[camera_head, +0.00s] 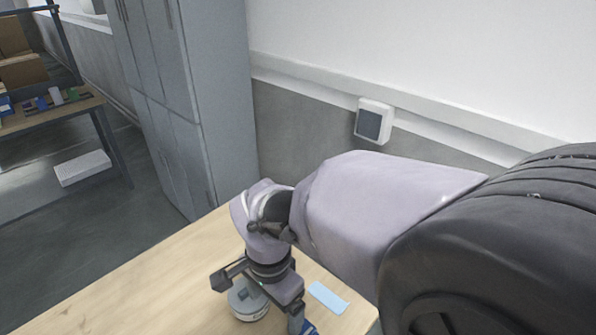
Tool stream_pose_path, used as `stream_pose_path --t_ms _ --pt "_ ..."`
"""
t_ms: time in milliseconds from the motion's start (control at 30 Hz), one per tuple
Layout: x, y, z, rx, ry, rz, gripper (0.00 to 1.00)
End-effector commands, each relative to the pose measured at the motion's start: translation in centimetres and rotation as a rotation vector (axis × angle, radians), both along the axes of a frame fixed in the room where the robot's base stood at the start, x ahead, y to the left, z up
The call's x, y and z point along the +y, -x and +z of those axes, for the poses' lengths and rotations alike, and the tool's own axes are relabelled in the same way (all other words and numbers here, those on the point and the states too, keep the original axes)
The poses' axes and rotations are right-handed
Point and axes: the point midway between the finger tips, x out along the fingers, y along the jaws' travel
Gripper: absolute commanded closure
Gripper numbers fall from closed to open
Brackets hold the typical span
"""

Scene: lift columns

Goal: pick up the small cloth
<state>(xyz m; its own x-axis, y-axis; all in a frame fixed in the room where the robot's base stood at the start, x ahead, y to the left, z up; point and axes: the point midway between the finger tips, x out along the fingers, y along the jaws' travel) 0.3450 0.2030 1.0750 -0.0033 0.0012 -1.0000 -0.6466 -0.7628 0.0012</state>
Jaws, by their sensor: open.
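A small light blue cloth (328,298) lies flat on the wooden table, close to its right edge. It looks like a plain rectangle. My gripper (258,299) points down over the table, to the left of the cloth. Its two fingers are spread wide apart and hold nothing that I can see. The cloth lies outside the fingers, just right of the right-hand finger. I cannot tell the exact height of the fingers above the table.
A round grey and white object (246,304) stands on the table (150,290) beneath my gripper, partly hidden by it. The table's left part is bare. Grey cabinets (185,100) stand behind.

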Motion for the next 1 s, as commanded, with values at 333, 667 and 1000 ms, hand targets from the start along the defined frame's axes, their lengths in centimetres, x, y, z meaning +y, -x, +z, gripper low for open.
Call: stream_pose_path --t_ms 333,667,1000 --pt "0.1 0.2 -9.4 0.007 0.007 -0.004 0.11" --pt "0.1 0.4 -13.6 0.005 0.005 -0.004 0.11" --pt "0.1 1.0 -17.6 0.003 0.004 -0.004 0.11"
